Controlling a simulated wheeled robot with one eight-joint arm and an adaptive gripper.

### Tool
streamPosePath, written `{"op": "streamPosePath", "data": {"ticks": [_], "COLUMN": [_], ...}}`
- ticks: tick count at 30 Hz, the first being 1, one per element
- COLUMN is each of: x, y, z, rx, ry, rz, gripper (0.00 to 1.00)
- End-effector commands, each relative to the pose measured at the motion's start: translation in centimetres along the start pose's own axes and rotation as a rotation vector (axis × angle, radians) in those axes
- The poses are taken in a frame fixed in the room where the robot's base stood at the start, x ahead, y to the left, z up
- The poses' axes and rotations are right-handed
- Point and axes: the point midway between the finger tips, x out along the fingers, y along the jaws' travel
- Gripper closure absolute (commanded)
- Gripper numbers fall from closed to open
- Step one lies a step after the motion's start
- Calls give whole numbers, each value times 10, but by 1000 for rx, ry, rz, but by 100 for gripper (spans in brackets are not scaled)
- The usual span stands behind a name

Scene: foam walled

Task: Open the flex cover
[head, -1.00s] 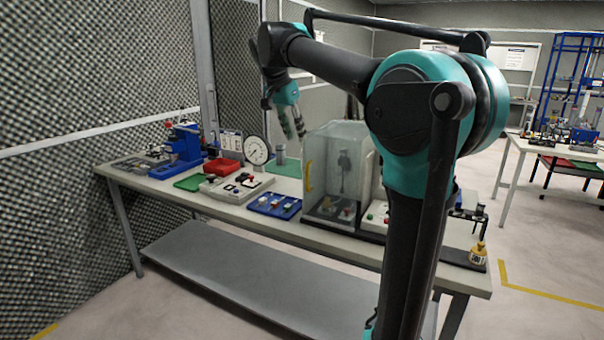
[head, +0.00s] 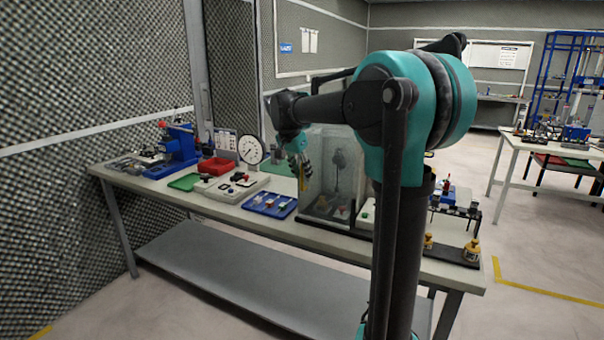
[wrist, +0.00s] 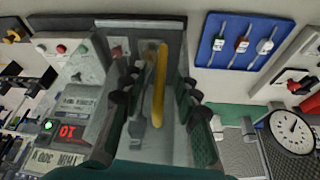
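The flex cover is a clear box-like enclosure (head: 326,176) on the bench, with a yellow vertical handle (head: 302,182) on its left edge. It looks closed, and a dark device shows inside it. My gripper (head: 303,168) is at the upper part of the handle in the head view. In the wrist view the yellow handle (wrist: 158,85) runs between the two separated dark fingers of my gripper (wrist: 155,97). The fingers are open, with gaps on both sides of the handle. I cannot tell whether either finger touches it.
A blue tray (head: 270,205) with small tools lies left of the cover. A control box with a red digital display (wrist: 68,130) is beside the cover.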

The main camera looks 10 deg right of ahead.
Motion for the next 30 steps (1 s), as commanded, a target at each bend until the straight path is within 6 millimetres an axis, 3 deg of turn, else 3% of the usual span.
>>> {"op": "streamPosePath", "data": {"ticks": [9, 17, 30], "x": [3, 3, 3], "y": [0, 0, 1], "z": [0, 0, 0], "rx": [0, 0, 1], "ry": [0, 0, 0], "rz": [0, 0, 0], "gripper": [69, 100, 100]}}
